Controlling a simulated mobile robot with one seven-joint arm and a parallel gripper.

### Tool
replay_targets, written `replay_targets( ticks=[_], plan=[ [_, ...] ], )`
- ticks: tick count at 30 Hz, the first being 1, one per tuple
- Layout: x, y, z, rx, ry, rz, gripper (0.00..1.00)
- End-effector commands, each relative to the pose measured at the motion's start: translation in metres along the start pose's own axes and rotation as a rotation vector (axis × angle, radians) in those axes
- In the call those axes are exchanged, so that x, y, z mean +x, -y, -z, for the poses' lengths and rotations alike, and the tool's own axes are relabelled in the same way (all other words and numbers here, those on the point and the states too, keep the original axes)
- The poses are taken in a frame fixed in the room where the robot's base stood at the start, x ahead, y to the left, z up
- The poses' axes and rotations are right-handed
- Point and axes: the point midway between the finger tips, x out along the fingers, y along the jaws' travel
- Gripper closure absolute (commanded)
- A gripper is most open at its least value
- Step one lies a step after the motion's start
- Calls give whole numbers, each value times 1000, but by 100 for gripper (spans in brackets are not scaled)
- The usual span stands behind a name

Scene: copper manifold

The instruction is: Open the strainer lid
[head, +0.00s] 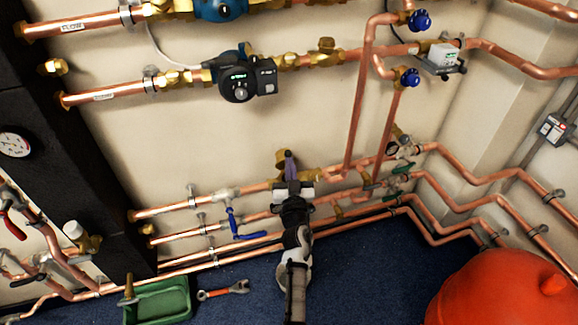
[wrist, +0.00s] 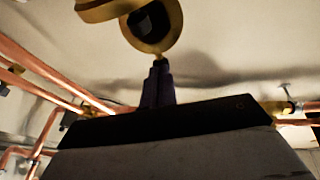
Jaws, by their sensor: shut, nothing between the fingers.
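The brass strainer (head: 283,158) sits on the upper of the low wall pipes in the head view, partly hidden behind my gripper. In the wrist view, a round brass rim (wrist: 174,35) with a dark opening shows at the top edge. A brass flap-like piece (wrist: 98,10), which looks like the lid, stands at its left and is cut off by the frame. I cannot tell how far it is swung. My gripper (head: 290,155) is shut and empty, fingers pointing up at the strainer. In the wrist view its fingertips (wrist: 160,63) are just below the brass rim; contact is unclear.
Copper pipes (head: 165,210) run along the wall on both sides of my gripper. A blue-handled valve (head: 235,226) is close at left. A green tray (head: 160,303) and red wrench (head: 224,290) lie on the floor. A red vessel (head: 500,290) stands at lower right.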

Motion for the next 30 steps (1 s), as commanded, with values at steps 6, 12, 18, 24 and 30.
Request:
replay_targets(
  ticks=[6, 12, 18, 24, 30],
  plan=[
    [0, 0, 0, 0, 0, 0, 100],
    [1, 0, 2, 0, 3, 0, 100],
    [7, 1, 9, -6, 36, 0, 100],
    [12, 2, 10, -15, 81, 0, 100],
    [22, 5, 10, -20, 106, 2, 100]
  ],
)
